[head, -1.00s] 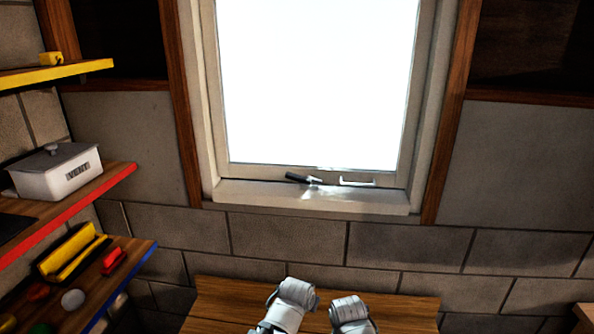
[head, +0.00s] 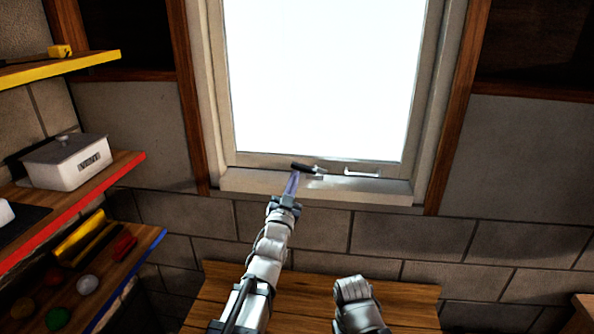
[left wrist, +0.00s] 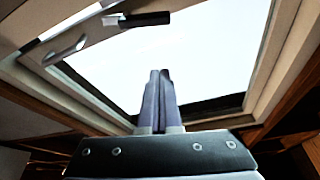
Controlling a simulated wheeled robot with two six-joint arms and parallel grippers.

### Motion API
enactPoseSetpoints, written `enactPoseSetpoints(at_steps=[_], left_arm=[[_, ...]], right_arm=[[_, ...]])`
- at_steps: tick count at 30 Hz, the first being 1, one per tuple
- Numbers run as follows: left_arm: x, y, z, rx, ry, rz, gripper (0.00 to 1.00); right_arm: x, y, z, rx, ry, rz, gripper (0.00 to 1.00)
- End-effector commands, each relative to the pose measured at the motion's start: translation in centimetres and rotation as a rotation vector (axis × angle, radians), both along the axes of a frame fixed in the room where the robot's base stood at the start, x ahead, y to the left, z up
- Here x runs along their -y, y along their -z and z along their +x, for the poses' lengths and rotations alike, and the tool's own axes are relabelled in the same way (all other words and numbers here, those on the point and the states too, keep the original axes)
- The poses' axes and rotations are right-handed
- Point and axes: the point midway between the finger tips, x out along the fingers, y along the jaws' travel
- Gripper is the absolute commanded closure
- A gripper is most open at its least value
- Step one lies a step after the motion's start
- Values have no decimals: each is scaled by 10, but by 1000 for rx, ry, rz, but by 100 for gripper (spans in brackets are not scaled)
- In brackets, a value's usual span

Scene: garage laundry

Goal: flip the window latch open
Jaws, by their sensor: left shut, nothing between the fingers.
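The window latch (head: 308,169) is a short black handle on a light metal base at the bottom of the window frame, left of centre. It lies nearly flat, tilted slightly down to the right. It also shows in the left wrist view (left wrist: 143,19), at the top. My left gripper (head: 292,178) is shut and empty, its fingertips just below the left end of the black handle. In the left wrist view its fingers (left wrist: 158,75) are together and appear apart from the handle. My right arm shows at the bottom centre, but its fingers cannot be made out.
A pale fixed pull handle (head: 362,171) sits right of the latch; it also shows in the left wrist view (left wrist: 65,50). The window sill (head: 370,191) juts out below. A wooden bench (head: 225,289) lies beneath. Shelves with a white box (head: 68,164) stand at left.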

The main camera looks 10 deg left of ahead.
Motion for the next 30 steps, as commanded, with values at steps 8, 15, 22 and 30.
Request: enactPoseSetpoints(at_steps=[8,15,22,30], left_arm=[[3,-9,24,-2,1,-1,100],[6,-23,65,-2,1,-1,100],[8,-25,98,-3,0,0,100],[0,6,93,-2,1,-1,100]], right_arm=[[0,-9,0,0,2,0,50],[0,-24,0,0,5,1,50],[0,-26,0,0,7,1,50],[0,6,0,0,0,0,50]])
